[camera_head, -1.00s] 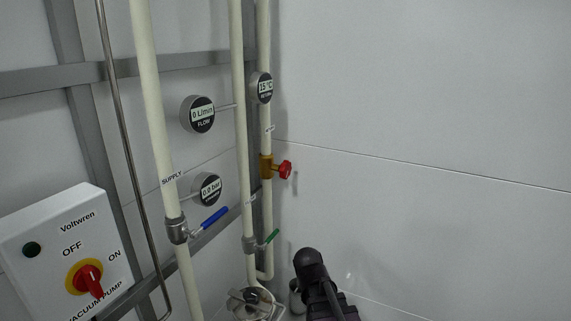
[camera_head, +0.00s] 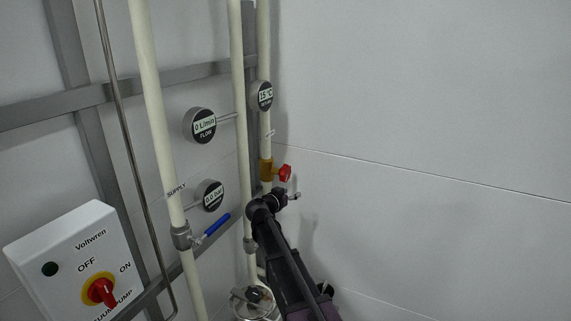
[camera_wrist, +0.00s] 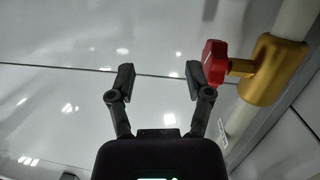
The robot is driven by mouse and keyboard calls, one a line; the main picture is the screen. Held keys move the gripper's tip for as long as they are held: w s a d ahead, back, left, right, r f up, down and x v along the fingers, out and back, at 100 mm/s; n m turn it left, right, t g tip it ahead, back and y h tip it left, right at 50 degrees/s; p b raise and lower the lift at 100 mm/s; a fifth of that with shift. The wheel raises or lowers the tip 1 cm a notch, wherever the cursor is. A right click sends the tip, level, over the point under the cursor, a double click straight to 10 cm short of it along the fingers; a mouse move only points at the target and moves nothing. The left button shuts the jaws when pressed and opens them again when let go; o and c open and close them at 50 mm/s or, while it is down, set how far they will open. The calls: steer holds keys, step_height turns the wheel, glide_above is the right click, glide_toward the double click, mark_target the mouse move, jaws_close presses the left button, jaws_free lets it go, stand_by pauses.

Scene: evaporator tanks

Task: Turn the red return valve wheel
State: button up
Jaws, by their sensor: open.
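The red return valve wheel (camera_head: 285,173) sits on a brass valve body (camera_head: 266,170) on the rear cream pipe in the head view. In the wrist view the red wheel (camera_wrist: 214,62) is at the upper right, on its brass body (camera_wrist: 272,69). My gripper (camera_head: 294,196) is just below the wheel in the head view. In the wrist view my gripper (camera_wrist: 158,78) is open with nothing between its fingers. The right fingertip appears close beside the wheel; I cannot tell whether they touch. The wheel lies outside the gap between the fingers.
A blue-handled supply valve (camera_head: 210,229) is on the front pipe at the left. Round gauges, a flow gauge (camera_head: 200,126) among them, stand near the pipes. A vacuum pump switch box (camera_head: 80,268) is at lower left. The wall at right is bare.

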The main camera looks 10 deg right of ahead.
mark_target(283, 169)
steer(key=w+a+r+t, duration=0.1)
steer(key=w+a+r, duration=0.1)
steer(key=w+a+r+t+p, duration=0.1)
steer(key=w+a+r+t, duration=0.1)
steer(key=w+r, duration=0.1)
steer(key=shift+a, duration=0.3)
steer(key=shift+w+d, duration=0.1)
steer(key=shift+d, duration=0.05)
steer(key=shift+x, duration=3.6)
steer(key=shift+f, duration=0.15)
jaws_close()
steer(key=shift+d, duration=0.15)
